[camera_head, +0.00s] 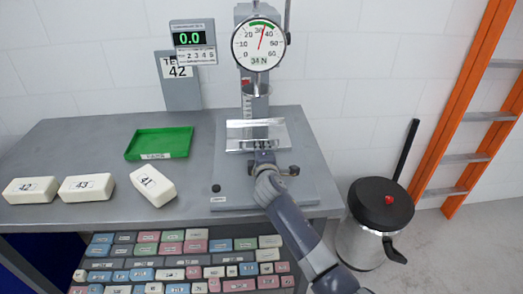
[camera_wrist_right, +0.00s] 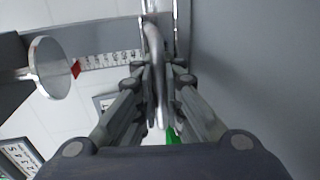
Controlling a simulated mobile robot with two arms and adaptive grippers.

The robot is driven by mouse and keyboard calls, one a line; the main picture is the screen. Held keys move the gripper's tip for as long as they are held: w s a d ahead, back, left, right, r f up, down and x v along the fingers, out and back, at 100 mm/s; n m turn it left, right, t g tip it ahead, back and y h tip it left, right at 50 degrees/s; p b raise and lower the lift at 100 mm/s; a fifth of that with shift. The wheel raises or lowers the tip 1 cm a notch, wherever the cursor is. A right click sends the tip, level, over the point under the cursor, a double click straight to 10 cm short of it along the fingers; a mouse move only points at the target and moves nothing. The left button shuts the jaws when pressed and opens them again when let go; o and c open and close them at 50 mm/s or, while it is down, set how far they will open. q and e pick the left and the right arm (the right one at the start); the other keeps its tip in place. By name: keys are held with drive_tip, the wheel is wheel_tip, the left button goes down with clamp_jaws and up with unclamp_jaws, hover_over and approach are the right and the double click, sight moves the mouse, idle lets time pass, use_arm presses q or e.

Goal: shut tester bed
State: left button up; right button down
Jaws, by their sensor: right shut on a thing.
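The tester (camera_head: 256,100) stands at the back of the grey table, with its bed (camera_head: 238,134) a shiny metal plate low on the column. A round press plate (camera_head: 257,90) hangs above the bed; it also shows at the left of the wrist view (camera_wrist_right: 50,68). My right gripper (camera_head: 263,160) is at the front of the bed. In the wrist view its fingers (camera_wrist_right: 158,75) are shut on a curved metal handle (camera_wrist_right: 154,45). The bed's contact area is partly hidden by my gripper. My left gripper is not in view.
A dial (camera_head: 259,45) reads 34 N and a display (camera_head: 190,39) reads 0.0. A bin (camera_head: 375,215) and orange ladder (camera_head: 462,110) stand right.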

drive_tip(key=shift+r, duration=0.1)
drive_tip(key=c, duration=1.7)
unclamp_jaws()
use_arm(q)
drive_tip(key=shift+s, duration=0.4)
use_arm(e)
drive_tip(key=shift+s, duration=0.1)
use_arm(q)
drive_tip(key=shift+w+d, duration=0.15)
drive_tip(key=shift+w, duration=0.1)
use_arm(e)
drive_tip(key=s, duration=0.4)
drive_tip(key=s+r, duration=0.1)
drive_tip(key=s, duration=0.2)
drive_tip(key=s+r, duration=0.1)
drive_tip(key=s, duration=0.3)
drive_tip(key=shift+s+r, duration=0.15)
drive_tip(key=shift+s, duration=0.2)
